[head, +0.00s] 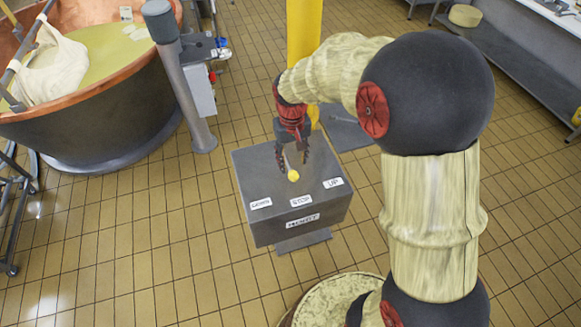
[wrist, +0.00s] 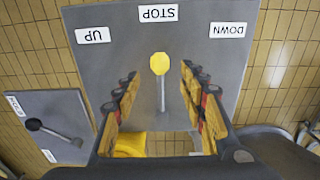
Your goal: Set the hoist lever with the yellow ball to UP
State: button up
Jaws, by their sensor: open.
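The hoist lever shows in the wrist view with its yellow ball (wrist: 160,63) on a thin grey shaft (wrist: 162,98). It points towards the STOP label (wrist: 158,13), between UP (wrist: 93,35) and DOWN (wrist: 227,30). In the head view the ball (head: 293,175) sits over the grey hoist box (head: 290,228), with UP (head: 333,183) on the right. My gripper (head: 293,160) is open above the box. In the wrist view its fingers (wrist: 158,76) stand on both sides of the lever with gaps. I cannot tell how far the fingertips are above the panel.
A second grey panel (wrist: 62,112) with a black-ball lever (wrist: 33,124) lies at left in the wrist view. A yellow post (head: 304,30) stands behind the hoist box. A copper vat (head: 100,115) and grey post (head: 185,90) stand left. Tiled floor around the box's left is free.

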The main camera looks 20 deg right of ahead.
aim_at(294, 174)
notch_tip(294, 174, down, 7)
jog(key=shift+f+b, duration=0.2)
jog(key=shift+b, duration=0.25)
jog(key=shift+s+d, duration=0.1)
jog(key=shift+c, duration=0.4)
grip_shut()
dwell(0.4)
